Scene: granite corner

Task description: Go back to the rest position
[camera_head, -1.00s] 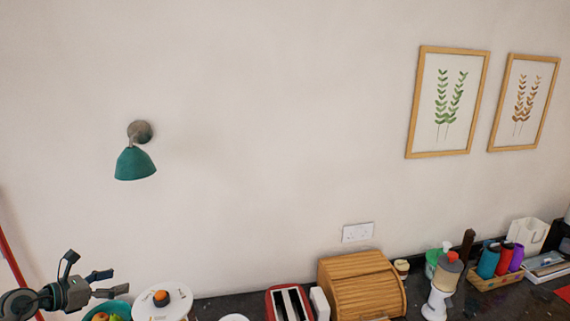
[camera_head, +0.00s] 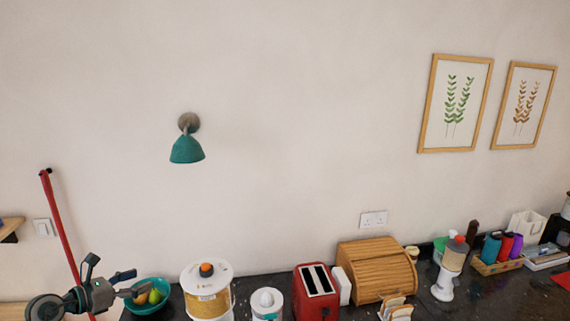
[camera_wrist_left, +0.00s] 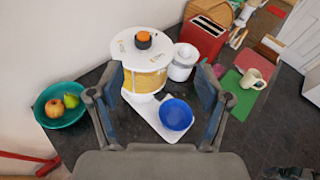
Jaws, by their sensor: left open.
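My left gripper (camera_head: 128,284) shows at the lower left of the head view, in front of the teal fruit bowl (camera_head: 146,312). In the left wrist view its two fingers (camera_wrist_left: 160,108) are spread wide with nothing between them touching either one. Beyond the fingers stand a white-lidded dispenser (camera_wrist_left: 143,79) with an orange knob and a blue bowl (camera_wrist_left: 176,114) on a white base. The bowl with fruit (camera_wrist_left: 62,104) is left of the left finger.
A red toaster (camera_head: 316,290), a wooden bread box (camera_head: 376,268) and a white-lidded jar (camera_head: 267,304) stand along the dark counter. A red pole (camera_head: 62,230) leans at the left. A green wall lamp (camera_head: 187,150) hangs above.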

